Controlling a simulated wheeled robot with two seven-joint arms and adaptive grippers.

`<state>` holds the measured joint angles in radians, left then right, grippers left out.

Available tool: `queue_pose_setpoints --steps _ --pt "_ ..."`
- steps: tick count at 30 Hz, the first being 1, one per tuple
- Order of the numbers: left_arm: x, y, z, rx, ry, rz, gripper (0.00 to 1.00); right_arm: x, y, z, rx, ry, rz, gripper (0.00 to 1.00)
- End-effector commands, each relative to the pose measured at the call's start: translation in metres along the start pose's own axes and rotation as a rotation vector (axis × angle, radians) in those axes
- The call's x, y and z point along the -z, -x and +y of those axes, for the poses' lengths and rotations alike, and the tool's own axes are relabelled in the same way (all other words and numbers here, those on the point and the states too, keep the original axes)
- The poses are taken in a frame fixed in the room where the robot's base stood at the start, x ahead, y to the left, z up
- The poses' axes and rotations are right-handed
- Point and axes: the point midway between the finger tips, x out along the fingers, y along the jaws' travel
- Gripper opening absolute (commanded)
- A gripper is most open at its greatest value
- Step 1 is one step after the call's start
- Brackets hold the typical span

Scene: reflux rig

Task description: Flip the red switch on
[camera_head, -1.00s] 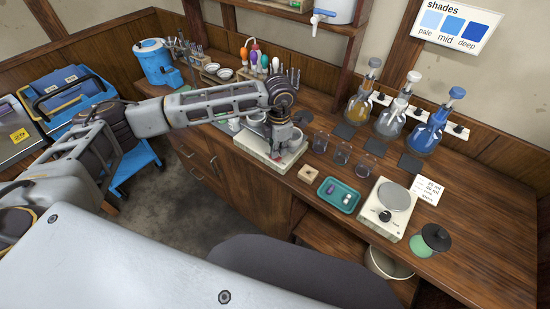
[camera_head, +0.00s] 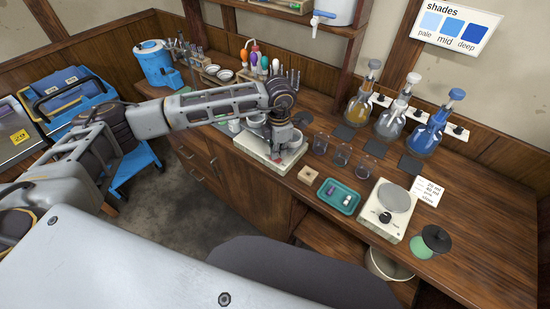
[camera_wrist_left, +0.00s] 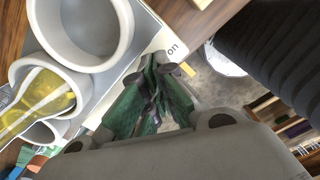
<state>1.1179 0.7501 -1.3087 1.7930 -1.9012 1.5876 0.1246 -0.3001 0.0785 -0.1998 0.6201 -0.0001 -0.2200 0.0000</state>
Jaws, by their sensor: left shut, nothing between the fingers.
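A white rig base (camera_head: 253,148) with cups on top stands near the front edge of the wooden bench. My left gripper (camera_head: 276,160) is over the front edge of that base, pointing down. A small reddish spot shows at its fingertips in the head view, but I cannot make out the switch or its position. In the left wrist view the green fingers (camera_wrist_left: 157,66) are together and empty, close beside the printed word "on" (camera_wrist_left: 173,49) on the white base. The red switch is hidden by the fingers there. My right gripper is not in view.
White cups (camera_wrist_left: 85,28) stand close to the fingers in the left wrist view, one with yellow liquid. Right of the base are small glass beakers (camera_head: 341,156), a teal tray (camera_head: 325,201) and a hotplate (camera_head: 381,227). Flasks (camera_head: 429,132) stand at the back.

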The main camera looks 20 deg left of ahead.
Motion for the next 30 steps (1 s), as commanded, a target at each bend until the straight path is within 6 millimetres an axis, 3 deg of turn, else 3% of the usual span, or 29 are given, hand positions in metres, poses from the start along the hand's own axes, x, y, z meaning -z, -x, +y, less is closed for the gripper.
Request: queue_pose_setpoints --steps 30 --pt "0.0 -0.0055 0.0 0.0 0.0 0.0 0.0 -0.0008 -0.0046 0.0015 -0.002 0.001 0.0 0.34"
